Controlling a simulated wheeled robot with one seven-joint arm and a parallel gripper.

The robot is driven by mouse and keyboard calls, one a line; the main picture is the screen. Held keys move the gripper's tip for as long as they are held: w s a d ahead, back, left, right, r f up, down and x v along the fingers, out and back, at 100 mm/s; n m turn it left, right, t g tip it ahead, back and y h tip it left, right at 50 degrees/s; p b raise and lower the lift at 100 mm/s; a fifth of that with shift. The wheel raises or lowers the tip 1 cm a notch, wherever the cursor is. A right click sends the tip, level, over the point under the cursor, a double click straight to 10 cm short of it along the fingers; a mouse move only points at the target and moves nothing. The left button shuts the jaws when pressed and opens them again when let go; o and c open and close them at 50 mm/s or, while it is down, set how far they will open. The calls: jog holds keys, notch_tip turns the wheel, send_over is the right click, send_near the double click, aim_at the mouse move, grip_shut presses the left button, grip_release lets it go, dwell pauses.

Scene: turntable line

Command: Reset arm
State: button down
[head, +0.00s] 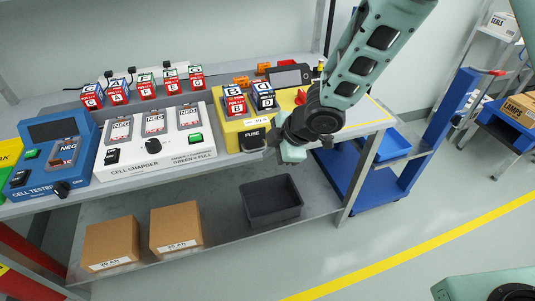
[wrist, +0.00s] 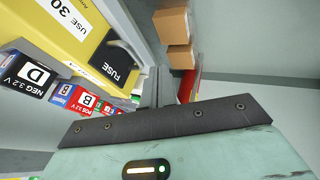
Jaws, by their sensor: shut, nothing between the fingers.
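My gripper (head: 290,152) hangs in front of the bench's front edge, just right of the yellow fuse unit (head: 231,139). The arm reaches down to it from the top right. In the wrist view my gripper (wrist: 155,85) has its dark fingers together with nothing between them. The fuse unit's yellow face (wrist: 75,38) and black fuse part (wrist: 112,62) are close by on the left there. Cell D (wrist: 30,74) and cell B (wrist: 75,98) also show at the left.
The white cell charger (head: 160,150) and blue cell tester (head: 52,150) stand left on the bench. Several cells (head: 146,87) line up behind. A dark bin (head: 272,200) and cardboard boxes (head: 176,228) sit on the lower shelf. A blue cart (head: 400,150) stands right; floor in front is clear.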

jog(key=p+v, duration=0.1)
jog(key=v, duration=0.7)
jog(key=shift+p, duration=0.4)
jog(key=s+d+r+m+g+h, duration=0.1)
jog(key=s+d+r+m, duration=0.1)
jog(key=s, duration=0.6)
jog(key=s+d+r+m+g+h, duration=0.1)
jog(key=s+d+r+m+h, duration=0.1)
jog(key=s+m, duration=0.4)
jog(key=s+d+r+m+g+h, duration=0.1)
jog(key=s+d+r+m, duration=0.3)
jog(key=s, duration=0.5)
jog(key=shift+s+r+m+g+h, duration=0.3)
jog(key=shift+r+m+h, duration=0.2)
jog(key=shift+r, duration=0.15)
